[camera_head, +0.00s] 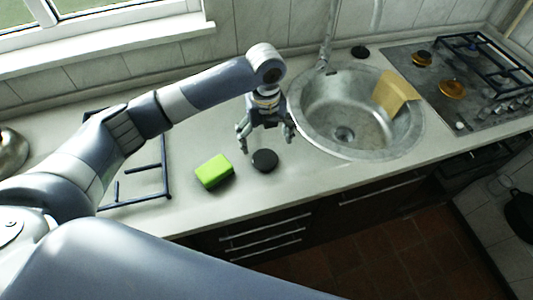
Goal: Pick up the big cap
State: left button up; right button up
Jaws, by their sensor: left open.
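A round black cap (264,160) lies flat on the pale countertop, left of the sink. A smaller-looking dark round cap (360,52) lies behind the sink, near the stove. My left gripper (266,140) is open and points down just above and behind the nearer black cap, with its fingers spread. I see nothing between the fingers, and they appear apart from the cap. My right gripper is not in view.
A green sponge (214,171) lies just left of the black cap. The metal sink (312,120) has a yellow cloth (394,92) over its rim. A stove (478,95) with brass burner parts is at the right. A dark grate (150,198) lies on the counter at the left.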

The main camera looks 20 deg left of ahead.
aim_at(265, 158)
pick_arm(q)
notch_tip(265, 158, down, 7)
jog(key=shift+s+a+f+p, duration=0.1)
jog(key=shift+p, duration=1.05)
jog(key=shift+f, duration=0.35)
jog(key=c, duration=1.2)
